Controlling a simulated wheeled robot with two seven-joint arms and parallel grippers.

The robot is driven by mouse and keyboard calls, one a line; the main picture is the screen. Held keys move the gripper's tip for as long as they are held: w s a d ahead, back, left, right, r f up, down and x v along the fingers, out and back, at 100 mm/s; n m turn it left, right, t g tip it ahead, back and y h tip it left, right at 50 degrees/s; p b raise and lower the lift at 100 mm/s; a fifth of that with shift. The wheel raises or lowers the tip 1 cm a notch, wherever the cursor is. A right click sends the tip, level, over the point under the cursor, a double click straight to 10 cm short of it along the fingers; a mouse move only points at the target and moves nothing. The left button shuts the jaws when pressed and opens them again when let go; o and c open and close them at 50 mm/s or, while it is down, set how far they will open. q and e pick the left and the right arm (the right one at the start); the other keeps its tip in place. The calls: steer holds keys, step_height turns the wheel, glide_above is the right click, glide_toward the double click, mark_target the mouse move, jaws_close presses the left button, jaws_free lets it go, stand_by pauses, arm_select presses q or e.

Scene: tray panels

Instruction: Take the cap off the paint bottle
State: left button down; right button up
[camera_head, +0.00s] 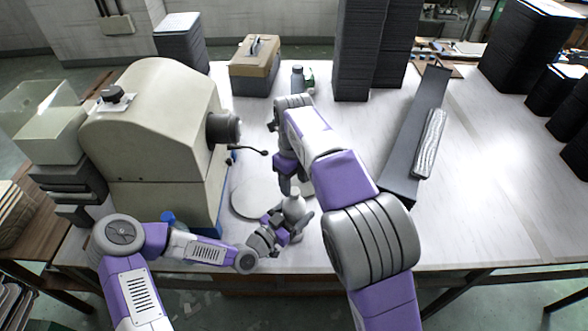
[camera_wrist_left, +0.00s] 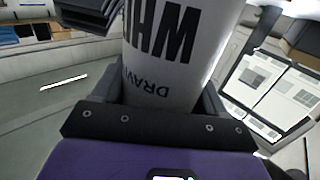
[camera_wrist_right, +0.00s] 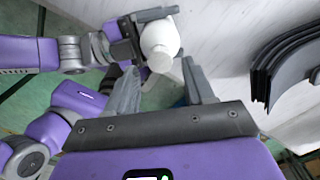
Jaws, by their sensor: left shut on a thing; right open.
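The paint bottle is white with dark lettering. My left gripper (camera_head: 285,222) is shut around the bottle's body. The white cap shows at the bottle's top in the right wrist view (camera_wrist_right: 159,62). My right gripper (camera_wrist_right: 160,85) is open, its fingers pointing down above the bottle, with the cap just beyond the gap between them. In the head view my right gripper (camera_head: 291,187) partly hides the bottle's top.
A large beige machine (camera_head: 150,130) with a dark knob stands on the left. A pale round disc (camera_head: 250,195) lies behind the bottle. A long dark tray panel (camera_head: 412,130) lies on the right. A toolbox (camera_head: 254,68) and tall dark stacks stand at the back.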

steer(key=shift+f, duration=1.5)
steer(key=shift+c, duration=0.3)
